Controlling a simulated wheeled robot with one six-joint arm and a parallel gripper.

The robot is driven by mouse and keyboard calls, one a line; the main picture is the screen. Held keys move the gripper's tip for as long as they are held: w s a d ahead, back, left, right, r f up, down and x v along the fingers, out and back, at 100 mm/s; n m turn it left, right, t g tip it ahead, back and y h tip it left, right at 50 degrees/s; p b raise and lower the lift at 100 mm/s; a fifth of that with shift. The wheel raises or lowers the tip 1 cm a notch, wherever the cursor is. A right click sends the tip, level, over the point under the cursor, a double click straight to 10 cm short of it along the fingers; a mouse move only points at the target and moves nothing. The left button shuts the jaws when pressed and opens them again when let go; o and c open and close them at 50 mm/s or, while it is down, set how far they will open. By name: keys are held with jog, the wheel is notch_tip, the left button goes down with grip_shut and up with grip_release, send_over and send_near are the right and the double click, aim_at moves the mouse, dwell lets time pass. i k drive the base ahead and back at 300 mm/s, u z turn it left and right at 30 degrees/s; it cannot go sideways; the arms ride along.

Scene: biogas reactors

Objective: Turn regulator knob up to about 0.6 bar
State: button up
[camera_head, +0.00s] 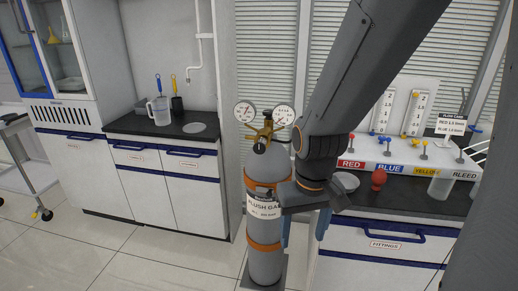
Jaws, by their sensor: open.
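The grey gas cylinder (264,262) stands upright in the middle, with orange bands and a flush gas label. A brass regulator (267,131) sits on its top between two round gauges, a left gauge (244,112) and a right gauge (284,115). The gauge readings are too small to tell. A small black knob (259,147) shows at the front of the regulator. My gripper (303,239) is open, with its blue fingers pointing down. It is below and to the right of the knob, in front of the cylinder's right side in the picture, apart from the knob.
The right bench (465,205) holds a red object (378,180), a clear beaker (440,185) and a panel with labels RED, BLUE, YELLOW and BLEED. A left counter (125,124) holds a jug (159,111). The floor (165,262) left of the cylinder is clear.

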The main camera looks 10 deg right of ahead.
aim_at(259, 148)
jog(key=u, duration=0.95)
jog(key=k, duration=1.05)
jog(key=z, duration=1.05)
jog(key=i, duration=0.5)
